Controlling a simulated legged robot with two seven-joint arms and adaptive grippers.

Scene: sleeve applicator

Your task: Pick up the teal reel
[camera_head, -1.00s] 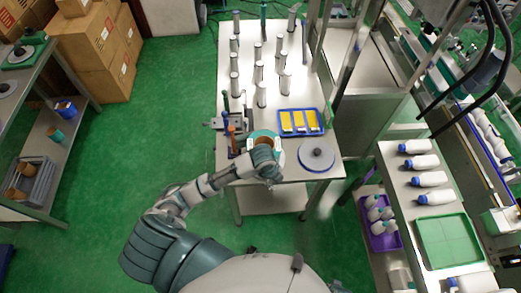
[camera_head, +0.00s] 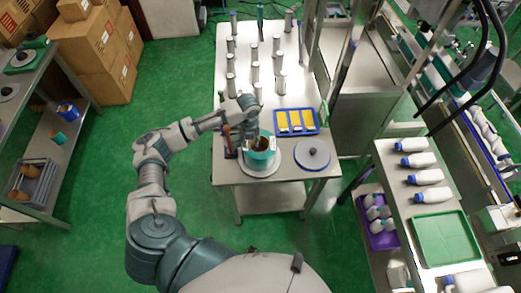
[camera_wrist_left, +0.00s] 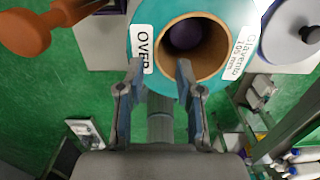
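The teal reel (camera_head: 259,160) stands upright around its brown cardboard core on a pale round plate (camera_head: 274,170) near the table's front edge. In the left wrist view the reel (camera_wrist_left: 176,82) fills the top middle, with white labels on its face and a dark purple knob (camera_wrist_left: 186,34) inside the core. My left gripper (camera_head: 248,125) is at the far side of the reel in the head view. In the wrist view its fingers (camera_wrist_left: 158,75) are apart, their tips overlapping the reel's near side. Whether they touch it I cannot tell. My right gripper is not in view.
A grey disc with a dark knob (camera_head: 313,155) lies right of the reel. A blue tray (camera_head: 297,132) with yellow cards is behind it. An orange-handled tool (camera_head: 228,140) stands to the left. Several grey cylinders (camera_head: 254,72) stand farther back on the table (camera_head: 235,178).

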